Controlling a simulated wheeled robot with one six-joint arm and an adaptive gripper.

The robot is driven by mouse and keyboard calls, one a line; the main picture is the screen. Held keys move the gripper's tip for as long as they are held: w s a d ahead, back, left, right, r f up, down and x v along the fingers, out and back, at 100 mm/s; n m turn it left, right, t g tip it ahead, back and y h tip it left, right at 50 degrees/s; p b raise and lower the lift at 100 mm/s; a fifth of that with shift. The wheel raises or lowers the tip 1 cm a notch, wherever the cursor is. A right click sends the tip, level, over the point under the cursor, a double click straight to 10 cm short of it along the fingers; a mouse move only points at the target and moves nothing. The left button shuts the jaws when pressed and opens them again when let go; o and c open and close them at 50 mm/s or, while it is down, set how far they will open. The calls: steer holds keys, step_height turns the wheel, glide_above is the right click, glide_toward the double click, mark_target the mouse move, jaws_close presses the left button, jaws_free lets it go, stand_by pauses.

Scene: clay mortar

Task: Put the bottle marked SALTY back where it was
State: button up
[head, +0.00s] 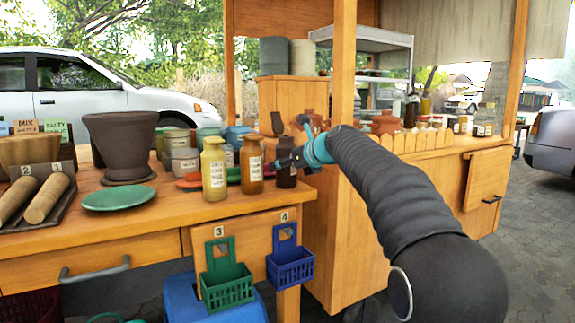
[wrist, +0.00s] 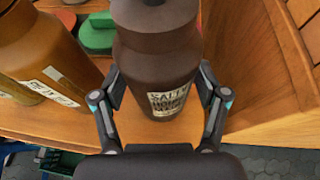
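The dark brown bottle marked SALTY (wrist: 158,70) is upright between the fingers of my gripper (wrist: 160,88) in the wrist view. A finger pad lies against each side of it, and its label faces the wrist. In the head view my gripper (head: 296,158) is at the right end of the left counter, around the SALTY bottle (head: 287,176), which is partly covered by the fingers. Its base is at or close to the counter top; I cannot tell whether it touches.
An amber bottle (head: 251,166) stands just left of the SALTY bottle, with a yellow bottle (head: 214,170) beyond it. Jars and a green plate (head: 119,198) are further left. Green (head: 228,287) and blue (head: 291,267) baskets hang below the counter's front edge.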

stand_by(0.3)
steer(key=shift+r, duration=0.2)
steer(key=v, duration=1.2)
steer(key=shift+p, duration=0.3)
steer(key=shift+s+f, duration=0.1)
steer(key=s+d+f+n+g+h, duration=0.1)
steer(key=s+d+f+n+h, duration=0.2)
steer(key=s+f+n, duration=0.6)
steer(key=s+d+f+n+g+h, duration=0.2)
steer(key=s+d+f+n, duration=0.5)
steer(key=s, duration=1.1)
steer(key=s+d+f+n+g+h, duration=0.1)
steer(key=s+d+f+n+h, duration=0.3)
steer(key=s+f+n, duration=0.7)
steer(key=s+d+f, duration=0.1)
steer(key=s+f, duration=0.1)
steer(key=s, duration=0.1)
steer(key=shift+d+n, duration=0.3)
steer(key=shift+s, duration=0.1)
